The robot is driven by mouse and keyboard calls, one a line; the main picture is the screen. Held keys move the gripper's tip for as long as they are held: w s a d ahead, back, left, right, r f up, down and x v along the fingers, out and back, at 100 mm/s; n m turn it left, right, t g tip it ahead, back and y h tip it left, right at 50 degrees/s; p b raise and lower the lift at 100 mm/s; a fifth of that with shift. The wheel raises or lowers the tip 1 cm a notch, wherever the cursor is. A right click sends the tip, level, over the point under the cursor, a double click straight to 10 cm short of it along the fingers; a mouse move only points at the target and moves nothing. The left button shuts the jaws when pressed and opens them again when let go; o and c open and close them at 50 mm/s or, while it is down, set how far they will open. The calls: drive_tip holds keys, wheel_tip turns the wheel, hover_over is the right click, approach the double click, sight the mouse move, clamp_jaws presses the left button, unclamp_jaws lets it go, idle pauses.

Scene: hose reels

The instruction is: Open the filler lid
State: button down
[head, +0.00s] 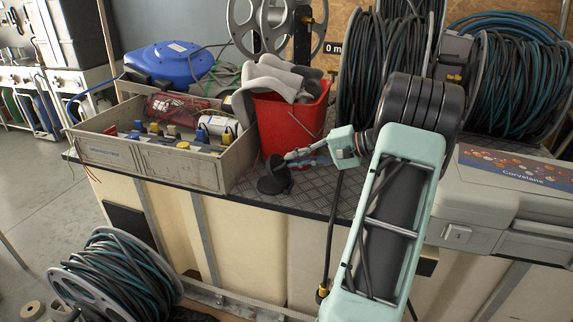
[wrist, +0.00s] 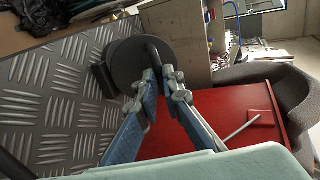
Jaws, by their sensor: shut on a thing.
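The filler lid is a dark round disc with a bar-like handle. In the head view the lid (head: 278,168) is at the counter's front edge, left of my gripper, above a round dark base (head: 271,187). It looks tilted up from that base, though how far is hard to tell. In the wrist view the lid (wrist: 130,64) lies just beyond my fingertips, its face towards me. My gripper (head: 291,158) reaches in from the right. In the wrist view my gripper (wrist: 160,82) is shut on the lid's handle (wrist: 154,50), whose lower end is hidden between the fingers.
A red bucket (head: 290,118) with grey cloth stands close behind my gripper. A grey wooden crate (head: 190,166) of parts is to the left. Hose reels (head: 388,60) stand behind, and a grey case (head: 510,190) is at right.

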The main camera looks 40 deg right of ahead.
drive_tip(key=shift+s+d+f+t+y+b, duration=0.2)
drive_tip(key=shift+s+d+t+y+b, duration=0.1)
drive_tip(key=shift+s+t+y+b, duration=0.15)
drive_tip(key=shift+s+d+f+t+y+b, duration=0.25)
drive_tip(key=shift+s+t+y+b, duration=0.1)
drive_tip(key=shift+s+t+b, duration=0.15)
drive_tip(key=c, duration=2)
unclamp_jaws()
drive_tip(key=shift+r, duration=0.1)
drive_tip(key=shift+c, duration=0.2)
drive_tip(key=shift+r, duration=0.1)
wheel_tip(320, 180, up, 10)
